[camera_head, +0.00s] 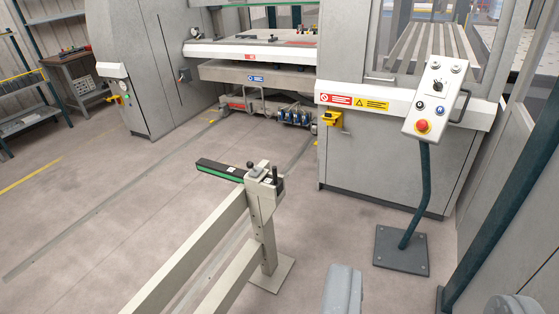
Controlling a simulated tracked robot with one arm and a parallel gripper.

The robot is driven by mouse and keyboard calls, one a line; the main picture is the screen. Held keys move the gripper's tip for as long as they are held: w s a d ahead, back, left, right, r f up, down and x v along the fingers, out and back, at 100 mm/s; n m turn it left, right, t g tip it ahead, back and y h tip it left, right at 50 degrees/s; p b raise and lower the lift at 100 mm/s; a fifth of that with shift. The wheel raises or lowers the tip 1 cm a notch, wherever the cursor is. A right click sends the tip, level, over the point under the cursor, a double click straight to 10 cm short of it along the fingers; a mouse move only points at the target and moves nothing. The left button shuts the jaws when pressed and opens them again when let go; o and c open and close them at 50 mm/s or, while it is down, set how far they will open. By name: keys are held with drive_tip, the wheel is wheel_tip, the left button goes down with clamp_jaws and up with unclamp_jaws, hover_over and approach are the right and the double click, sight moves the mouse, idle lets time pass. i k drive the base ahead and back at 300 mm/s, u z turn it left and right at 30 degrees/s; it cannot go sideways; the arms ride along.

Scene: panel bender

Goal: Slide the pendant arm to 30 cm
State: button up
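A white control box (435,97) with a red stop button (423,126) stands at the right on a dark bent post (422,190). The post rises from a square floor plate (401,250). A handle sits on the box's right side. I cannot tell for sure which part is the pendant arm, and no centimetre scale is readable. A beige rail stand (262,215) in the middle carries a short black and green bar (220,170) pointing left. My gripper (430,292) shows as two grey fingers at the bottom edge, wide apart and empty, clear of the box and post.
The panel bender's grey cabinets (385,155) stand behind, with a yellow bracket (329,119) on the right one. Beige rails (190,262) run to the lower left. A dark teal post (500,215) stands at far right. The floor at left is open.

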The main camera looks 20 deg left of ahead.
sight(227, 172)
drive_tip(key=z, duration=0.05)
drive_tip(key=i, duration=2.1)
drive_tip(key=u, duration=1.8)
drive_tip(key=i, duration=0.45)
drive_tip(key=z, duration=1.45)
